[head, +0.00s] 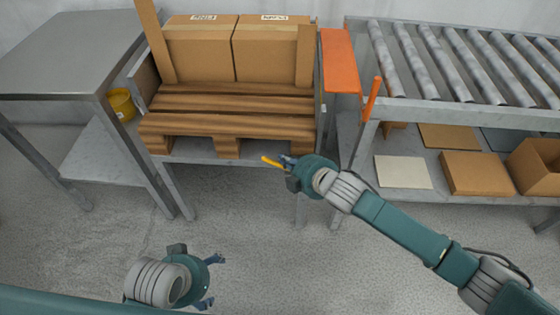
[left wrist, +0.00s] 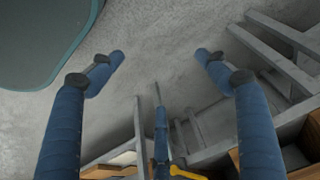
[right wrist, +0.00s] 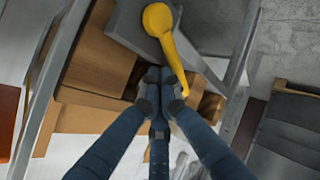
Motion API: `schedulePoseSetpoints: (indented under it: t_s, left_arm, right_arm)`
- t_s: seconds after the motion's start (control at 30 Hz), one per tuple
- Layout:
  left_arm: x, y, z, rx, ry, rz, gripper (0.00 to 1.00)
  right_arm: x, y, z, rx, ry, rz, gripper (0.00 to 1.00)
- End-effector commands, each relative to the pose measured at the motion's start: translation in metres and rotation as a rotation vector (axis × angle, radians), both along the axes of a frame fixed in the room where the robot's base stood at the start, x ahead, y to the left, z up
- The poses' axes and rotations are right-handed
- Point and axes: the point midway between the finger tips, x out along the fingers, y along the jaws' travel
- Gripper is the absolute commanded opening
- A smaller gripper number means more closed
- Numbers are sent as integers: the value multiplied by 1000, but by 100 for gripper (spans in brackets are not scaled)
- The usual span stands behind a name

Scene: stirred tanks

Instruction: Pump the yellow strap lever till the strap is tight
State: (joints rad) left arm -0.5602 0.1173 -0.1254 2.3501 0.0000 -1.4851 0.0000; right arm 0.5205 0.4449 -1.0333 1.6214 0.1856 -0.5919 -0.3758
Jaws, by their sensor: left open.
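The yellow strap lever (head: 270,161) sticks out in front of the pallet's lower right edge. My right gripper (head: 289,166) is at the lever, its fingers drawn together around its shaft. I cannot make out the strap. My left gripper (head: 207,281) is open and empty, low over the floor, well away from the lever. Its spread fingers (left wrist: 160,65) show in the left wrist view.
Two cartons (head: 235,48) stand on a wooden pallet (head: 230,124) on a low metal stand. A steel table (head: 65,50) is at the left, with a yellow container (head: 122,104) behind its leg. A roller conveyor (head: 460,65) and orange plate (head: 341,60) are at the right. The front floor is clear.

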Motion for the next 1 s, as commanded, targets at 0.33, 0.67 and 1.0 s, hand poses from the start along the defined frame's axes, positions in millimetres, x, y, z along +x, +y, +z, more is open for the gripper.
schedulePoseSetpoints:
  t_s: [0.33, 0.67, 1.0]
  left_arm:
    - [3, -1, -20, 0, 12, -1, 76]
    - [5, -2, -40, 1, 22, -3, 76]
    - [6, -2, -48, 1, 25, -4, 76]
  right_arm:
    - [0, -2, 6, 1, 0, 1, 0]
    - [0, -5, 10, 1, 0, 1, 0]
    - [0, -6, 11, 1, 0, 1, 0]
